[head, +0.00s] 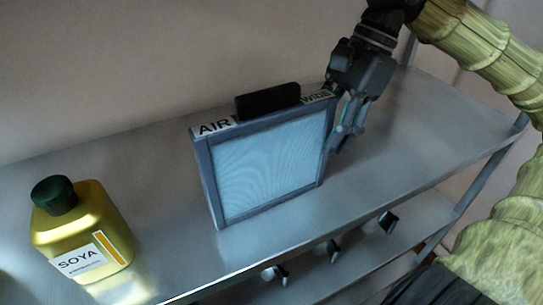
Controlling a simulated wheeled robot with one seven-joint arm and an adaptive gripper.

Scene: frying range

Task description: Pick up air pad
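The air pad (268,168) is a flat, box-like panel with a pale blue mesh face in a grey frame. It stands upright on the metal shelf, with "AIR" and "WIDE" lettered on its top edge. A black block (268,101) sits on that top edge and hides the middle of the lettering. My gripper (340,138) points down at the pad's right edge. A finger shows just right of the frame, very close to it. I cannot tell whether it touches the pad or how far the fingers are apart, as they overlap in this view.
A yellow soya bottle (84,232) with a dark green cap stands on the shelf at the left. The metal shelf (420,135) is bare to the right of the pad. Its front edge runs below the pad, with small dark fittings (388,222) lower down. A plain wall is behind.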

